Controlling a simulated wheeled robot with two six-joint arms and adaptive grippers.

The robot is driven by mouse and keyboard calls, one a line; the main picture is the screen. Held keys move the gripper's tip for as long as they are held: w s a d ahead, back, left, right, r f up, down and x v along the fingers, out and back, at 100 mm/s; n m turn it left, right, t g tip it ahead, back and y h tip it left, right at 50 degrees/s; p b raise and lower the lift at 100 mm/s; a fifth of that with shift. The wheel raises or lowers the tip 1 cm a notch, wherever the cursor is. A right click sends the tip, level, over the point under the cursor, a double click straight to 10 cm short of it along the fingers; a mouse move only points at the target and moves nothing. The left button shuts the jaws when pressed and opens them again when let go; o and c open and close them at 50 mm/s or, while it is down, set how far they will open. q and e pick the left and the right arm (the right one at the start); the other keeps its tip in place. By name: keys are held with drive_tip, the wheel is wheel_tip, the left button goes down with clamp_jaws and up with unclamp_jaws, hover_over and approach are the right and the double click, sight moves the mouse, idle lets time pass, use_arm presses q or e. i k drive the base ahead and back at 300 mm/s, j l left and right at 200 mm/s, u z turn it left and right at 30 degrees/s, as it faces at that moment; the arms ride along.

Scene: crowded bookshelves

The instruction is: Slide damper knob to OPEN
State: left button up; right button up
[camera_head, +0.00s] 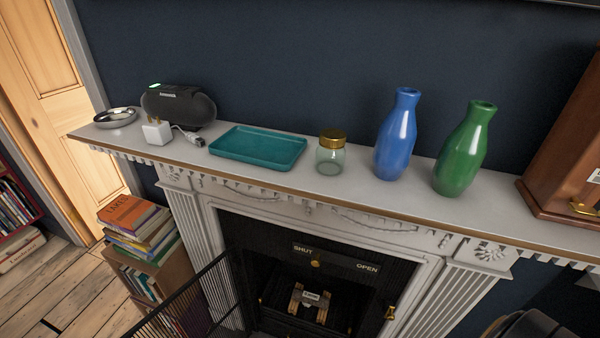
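The damper knob (315,263) is a small brass knob on the black upper panel of the fireplace (340,258), in the head view at the lower middle. It sits just below and right of the white SHUT label (303,249). The white OPEN label (367,267) is farther right and a little lower on the same panel. The knob is clearly nearer SHUT than OPEN. Neither of my grippers shows in this view.
A white mantel shelf (350,190) juts out above the fireplace, holding a teal tray (258,147), a jar (331,153), a blue vase (397,135) and a green vase (465,150). A black mesh screen (195,305) stands at the lower left, near stacked books (140,230).

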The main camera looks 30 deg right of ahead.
sight(316, 261)
drive_tip(key=z, duration=1.05)
